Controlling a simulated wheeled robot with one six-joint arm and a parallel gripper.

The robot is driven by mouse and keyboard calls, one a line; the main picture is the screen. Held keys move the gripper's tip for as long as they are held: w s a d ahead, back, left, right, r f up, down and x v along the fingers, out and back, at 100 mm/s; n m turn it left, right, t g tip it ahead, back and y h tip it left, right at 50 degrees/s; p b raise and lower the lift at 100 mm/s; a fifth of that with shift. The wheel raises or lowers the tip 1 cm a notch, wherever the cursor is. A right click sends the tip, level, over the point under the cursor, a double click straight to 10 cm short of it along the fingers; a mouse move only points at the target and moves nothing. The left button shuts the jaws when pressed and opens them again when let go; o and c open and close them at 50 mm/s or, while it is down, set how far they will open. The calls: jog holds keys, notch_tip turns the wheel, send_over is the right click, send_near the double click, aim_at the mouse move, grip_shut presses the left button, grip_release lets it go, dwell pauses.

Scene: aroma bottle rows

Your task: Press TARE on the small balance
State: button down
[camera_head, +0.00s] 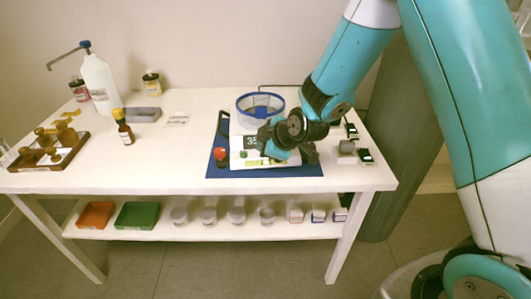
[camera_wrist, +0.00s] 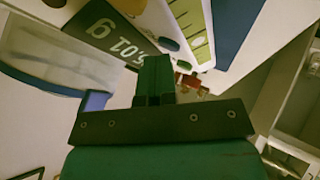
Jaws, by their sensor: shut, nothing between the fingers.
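The small balance (camera_head: 237,164) stands on a blue mat (camera_head: 222,130), with a round blue-rimmed clear shield (camera_head: 262,107) over its pan. Its dark display (camera_wrist: 103,32) is partly visible in the wrist view and appears inverted, with "5.01 g" readable. I cannot read which is TARE. My gripper (camera_wrist: 155,62) is shut and empty, over the balance's front panel; it also shows in the head view (camera_head: 270,150). Contact with a button cannot be told.
A small red-topped item (camera_head: 220,156) stands left of the balance. Small dark and grey items (camera_head: 347,147) sit to its right. A brown dropper bottle (camera_head: 124,130), a white wash bottle (camera_head: 99,82) and a wooden tray (camera_head: 30,166) are farther left. The table's middle-left front is clear.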

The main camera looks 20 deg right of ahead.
jog(key=shift+r, duration=0.1)
jog(key=shift+r+p, duration=0.5)
jog(key=shift+r, duration=0.2)
notch_tip(320, 180, up, 5)
jog(key=p, duration=0.3)
dwell(0.3)
dwell(0.6)
jog(key=s+a+r+m+g+y+p, duration=0.1)
jog(key=s+a+r+m+g+p, duration=0.3)
jog(key=s+r, duration=0.75)
jog(key=s+r+m+g+p, duration=0.1)
jog(key=s+r+g, duration=0.1)
jog(key=s+r, duration=0.3)
jog(key=s+r+m+g+p, duration=0.1)
jog(key=s+r, duration=0.4)
jog(key=s, duration=0.9)
jog(key=shift+m+g+h+p, duration=0.3)
jog(key=shift+m+g+p, duration=0.1)
jog(key=shift+g+p, duration=0.35)
